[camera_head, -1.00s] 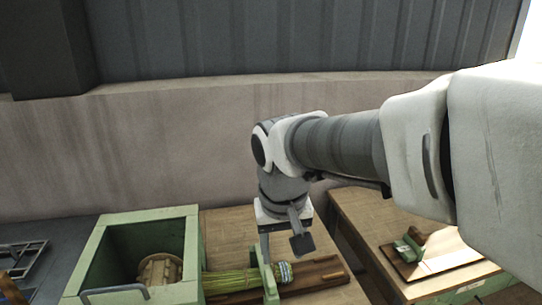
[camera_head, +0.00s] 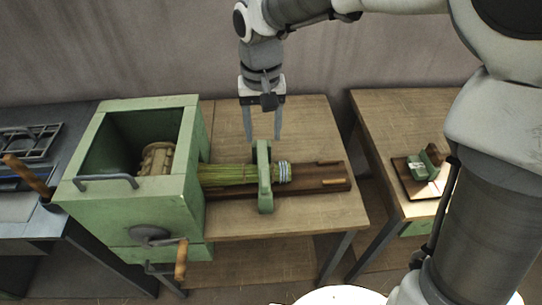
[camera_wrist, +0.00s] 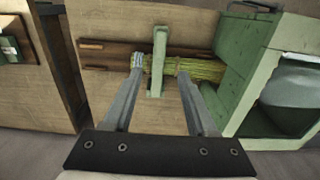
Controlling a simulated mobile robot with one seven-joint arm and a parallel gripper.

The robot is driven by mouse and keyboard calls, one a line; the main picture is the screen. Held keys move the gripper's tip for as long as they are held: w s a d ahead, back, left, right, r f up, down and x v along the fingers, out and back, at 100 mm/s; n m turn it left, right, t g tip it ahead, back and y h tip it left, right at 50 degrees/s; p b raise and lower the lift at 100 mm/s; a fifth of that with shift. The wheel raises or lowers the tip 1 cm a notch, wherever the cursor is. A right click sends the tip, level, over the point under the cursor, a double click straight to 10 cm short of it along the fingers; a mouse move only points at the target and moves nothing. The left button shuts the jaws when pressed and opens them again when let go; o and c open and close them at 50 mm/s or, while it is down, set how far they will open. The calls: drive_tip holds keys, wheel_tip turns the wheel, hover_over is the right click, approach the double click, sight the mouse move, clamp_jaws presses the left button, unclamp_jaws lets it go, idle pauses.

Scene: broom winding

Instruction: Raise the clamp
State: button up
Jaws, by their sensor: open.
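A bundle of green straw (camera_head: 228,174) with a blue-and-white bound end passes through the clamp. My gripper (camera_head: 263,139) is open and empty, pointing down just above the clamp's top. In the wrist view its fingers (camera_wrist: 160,68) lie on either side of the clamp. How far they are above it I cannot tell.
A green box machine (camera_head: 125,215) with a wooden-handled crank (camera_head: 181,260) stands left of the clamp. The board (camera_head: 320,178) lies on a wooden table. A second table (camera_head: 385,120) at right holds a small green block device (camera_head: 424,165). The table's front is clear.

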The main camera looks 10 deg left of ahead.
sight(265, 177)
wheel_tip(265, 177, down, 16)
drive_tip(key=shift+f+b, duration=0.25)
drive_tip(key=shift+b, duration=0.75)
drive_tip(key=shift+c, duration=0.3)
clamp_jaws()
drive_tip(key=shift+r, duration=0.1)
idle(0.4)
